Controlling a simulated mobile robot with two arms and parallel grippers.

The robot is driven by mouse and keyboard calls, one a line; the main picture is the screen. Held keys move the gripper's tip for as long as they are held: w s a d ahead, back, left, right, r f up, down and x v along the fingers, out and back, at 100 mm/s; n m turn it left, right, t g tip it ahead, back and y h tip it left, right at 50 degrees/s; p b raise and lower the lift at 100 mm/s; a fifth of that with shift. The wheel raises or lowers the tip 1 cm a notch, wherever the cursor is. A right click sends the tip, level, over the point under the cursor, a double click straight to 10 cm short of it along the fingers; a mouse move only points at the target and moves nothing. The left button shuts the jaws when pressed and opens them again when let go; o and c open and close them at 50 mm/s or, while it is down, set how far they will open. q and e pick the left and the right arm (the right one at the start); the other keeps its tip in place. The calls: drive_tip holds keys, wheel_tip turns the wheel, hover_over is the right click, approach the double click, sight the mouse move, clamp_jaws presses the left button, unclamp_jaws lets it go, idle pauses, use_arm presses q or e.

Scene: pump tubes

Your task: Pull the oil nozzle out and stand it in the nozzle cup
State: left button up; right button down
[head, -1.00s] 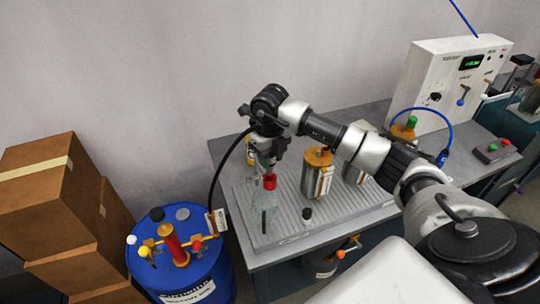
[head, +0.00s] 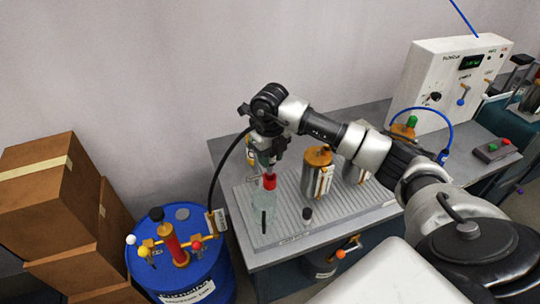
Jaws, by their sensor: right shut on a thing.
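My right gripper (head: 267,163) points down over the left end of the grey tray and is shut on the oil nozzle. The nozzle's red part (head: 269,182) shows just below the fingers, at the mouth of a clear bottle (head: 270,208). How far the nozzle reaches into the bottle is hard to tell. A black hose (head: 215,180) runs from near the gripper down to the blue drum. A small dark cylinder (head: 307,213) on the tray may be the nozzle cup. My left gripper is not in view.
The grey ribbed tray (head: 350,222) lies on the bench, with metal canisters (head: 317,175) right of the bottle. The blue drum (head: 200,277) with its red pump (head: 172,243) stands left. A white control box (head: 455,85) stands back right. Cardboard boxes (head: 45,190) fill the far left.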

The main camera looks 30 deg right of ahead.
drive_tip(key=shift+f+b, duration=1.95)
drive_tip(key=shift+f, duration=0.45)
drive_tip(key=c, duration=0.7)
unclamp_jaws()
drive_tip(key=shift+r, duration=0.1)
wheel_tip(320, 180, up, 11)
drive_tip(key=shift+f+b, duration=0.15)
drive_tip(key=shift+b, duration=0.95)
drive_tip(key=shift+a, duration=0.1)
